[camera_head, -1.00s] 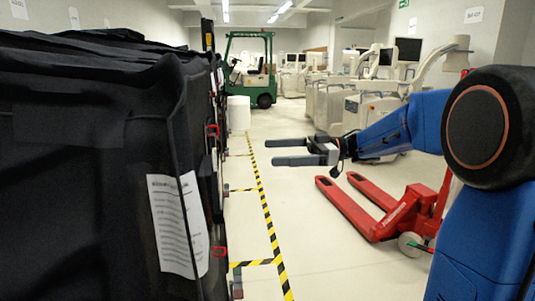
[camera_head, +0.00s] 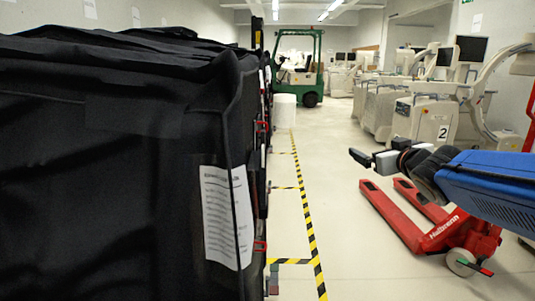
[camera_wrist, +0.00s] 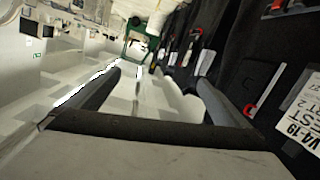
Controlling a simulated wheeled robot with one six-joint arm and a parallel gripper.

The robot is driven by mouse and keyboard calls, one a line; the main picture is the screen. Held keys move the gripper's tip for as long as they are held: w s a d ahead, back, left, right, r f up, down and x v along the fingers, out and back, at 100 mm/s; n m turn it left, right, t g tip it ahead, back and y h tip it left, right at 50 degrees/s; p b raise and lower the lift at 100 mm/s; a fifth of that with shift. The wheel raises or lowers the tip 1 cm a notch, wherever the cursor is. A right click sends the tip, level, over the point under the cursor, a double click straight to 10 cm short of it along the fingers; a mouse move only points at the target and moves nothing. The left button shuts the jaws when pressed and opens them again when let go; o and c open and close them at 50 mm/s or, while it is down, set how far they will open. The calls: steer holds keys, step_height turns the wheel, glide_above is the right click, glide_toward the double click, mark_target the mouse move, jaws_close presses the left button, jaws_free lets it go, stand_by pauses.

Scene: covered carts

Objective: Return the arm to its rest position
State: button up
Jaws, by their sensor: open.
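My blue arm reaches in from the right edge of the head view, drawn back at the right side. My gripper (camera_head: 368,158) is open and empty, held in the air above the aisle floor, in front of the red pallet jack in the picture. In the wrist view its two dark fingers (camera_wrist: 155,95) are spread apart with nothing between them. My gripper is apart from the black covered cart (camera_head: 100,190) on the left.
A paper sheet (camera_head: 227,215) hangs on the cart's cover. A red pallet jack (camera_head: 440,233) stands on the right. A green forklift (camera_head: 300,65) and a white cylinder (camera_head: 285,111) are farther back. Pale machines (camera_head: 425,118) line the right. The taped aisle (camera_head: 305,200) is clear.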

steer(key=s+a+f+m+g, duration=0.1)
steer(key=s+f+g, duration=0.4)
steer(key=s+f, duration=0.7)
steer(key=s+a+f+m+g, duration=0.1)
steer(key=s+f+m+g, duration=0.1)
steer(key=s+f+g, duration=0.4)
steer(key=s+f, duration=0.3)
steer(key=s, duration=0.3)
steer(key=s+f, duration=0.2)
steer(key=s, duration=0.5)
steer(key=shift+f+g+h, duration=0.3)
steer(key=shift+f, duration=0.1)
